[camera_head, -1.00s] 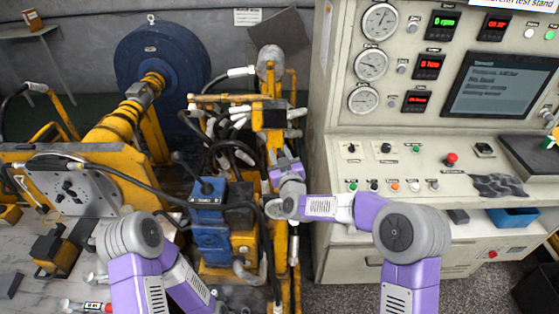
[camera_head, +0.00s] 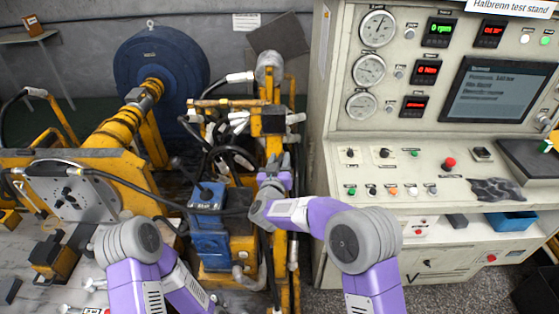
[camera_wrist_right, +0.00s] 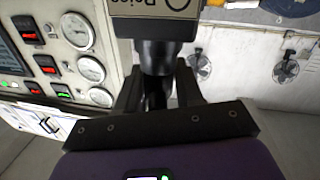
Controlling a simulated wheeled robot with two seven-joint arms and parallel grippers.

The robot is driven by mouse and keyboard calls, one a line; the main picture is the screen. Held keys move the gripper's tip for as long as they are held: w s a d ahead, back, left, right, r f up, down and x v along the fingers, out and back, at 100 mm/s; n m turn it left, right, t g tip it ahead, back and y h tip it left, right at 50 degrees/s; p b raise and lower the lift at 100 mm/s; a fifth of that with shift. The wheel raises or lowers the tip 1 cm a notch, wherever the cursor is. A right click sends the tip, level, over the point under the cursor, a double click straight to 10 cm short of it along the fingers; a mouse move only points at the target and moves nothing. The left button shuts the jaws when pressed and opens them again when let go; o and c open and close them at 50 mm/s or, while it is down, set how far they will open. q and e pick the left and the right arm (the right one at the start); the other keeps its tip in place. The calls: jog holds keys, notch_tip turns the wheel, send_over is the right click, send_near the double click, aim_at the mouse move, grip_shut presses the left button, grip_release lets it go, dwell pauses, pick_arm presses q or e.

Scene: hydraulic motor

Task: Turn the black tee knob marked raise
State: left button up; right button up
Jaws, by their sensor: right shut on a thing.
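The black tee knob (camera_wrist_right: 157,55) shows in the right wrist view under a dark box with a partly cut-off label (camera_wrist_right: 165,8) that seems to read "Raise", turned in the picture. My right gripper (camera_wrist_right: 157,88) is shut on the knob, with a dark finger on each side of it. In the head view my right gripper (camera_head: 277,166) is at the yellow frame, just below a dark box (camera_head: 270,122); the knob itself cannot be made out there. My left arm (camera_head: 135,245) is folded at the lower left, and its gripper does not show.
The control console (camera_head: 335,165) with gauges and a screen stands to the right of my right arm. A blue valve block (camera_head: 209,225) with a lever stands left of my right wrist. Black hoses (camera_head: 225,160) and the yellow frame (camera_head: 282,265) crowd the space around it.

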jog(key=shift+r, duration=0.1)
jog(key=o, duration=1)
jog(key=s, duration=0.5)
jog(key=s+a, duration=0.1)
jog(key=s, duration=0.1)
jog(key=shift+s, duration=0.25)
